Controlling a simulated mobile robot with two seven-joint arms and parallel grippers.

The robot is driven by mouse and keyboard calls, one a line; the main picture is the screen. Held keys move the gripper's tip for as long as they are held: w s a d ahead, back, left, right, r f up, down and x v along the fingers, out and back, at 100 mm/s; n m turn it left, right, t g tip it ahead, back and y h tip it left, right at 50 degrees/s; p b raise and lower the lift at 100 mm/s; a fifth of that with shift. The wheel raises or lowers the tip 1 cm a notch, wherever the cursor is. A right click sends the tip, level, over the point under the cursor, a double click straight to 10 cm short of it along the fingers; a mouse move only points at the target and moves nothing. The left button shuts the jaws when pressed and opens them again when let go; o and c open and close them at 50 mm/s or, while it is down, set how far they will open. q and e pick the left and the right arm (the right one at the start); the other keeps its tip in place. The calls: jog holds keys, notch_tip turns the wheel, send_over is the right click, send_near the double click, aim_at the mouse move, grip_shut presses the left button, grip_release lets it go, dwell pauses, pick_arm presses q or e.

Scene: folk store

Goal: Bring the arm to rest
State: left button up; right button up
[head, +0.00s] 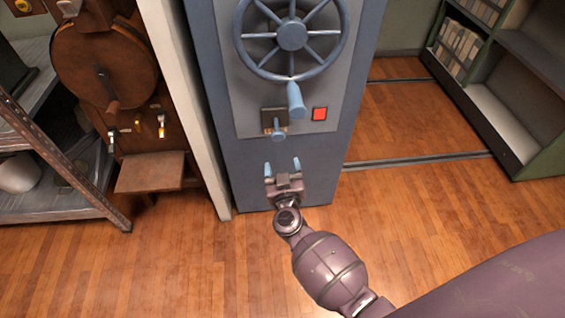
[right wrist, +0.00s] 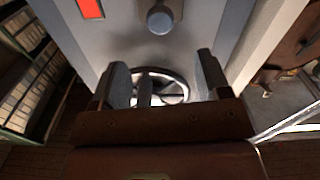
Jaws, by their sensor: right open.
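My right gripper (head: 282,166) is open and empty in the head view, its two fingers spread in front of the lower part of a blue-grey cabinet panel (head: 235,175). It also shows in the right wrist view (right wrist: 163,75), with nothing between the fingers. The right arm comes in from the lower right. I cannot tell the gap between the fingertips and the panel. My left gripper is not in either view.
The panel carries a spoked blue wheel (head: 291,34) with a handle, a small lever knob (head: 278,127) and a red square button (head: 319,114). A metal shelf (head: 65,206) and a brown wooden device (head: 105,65) stand left. Green shelving (head: 553,165) stands right. Wooden floor (head: 450,205) is clear between.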

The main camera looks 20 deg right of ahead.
pick_arm(q)
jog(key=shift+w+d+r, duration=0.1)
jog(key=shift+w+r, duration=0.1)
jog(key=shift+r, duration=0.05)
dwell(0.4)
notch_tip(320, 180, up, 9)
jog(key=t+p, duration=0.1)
jog(key=p, duration=1)
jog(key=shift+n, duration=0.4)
pick_arm(e)
jog(key=s+d+r+n+g+y, duration=0.1)
jog(key=s+d+r+g, duration=0.1)
jog(key=s, duration=0.9)
jog(key=s+d+r+g+y, duration=0.2)
jog(key=s+d+r, duration=0.1)
jog(key=s, duration=0.9)
jog(key=s+d+r+n+g+y, duration=0.1)
jog(key=s+d+r+g+y, duration=0.1)
jog(key=s, duration=0.9)
jog(key=shift+s+d+r+n, duration=0.15)
jog(key=shift+d+r+n, duration=0.15)
jog(key=shift+d+r, duration=0.25)
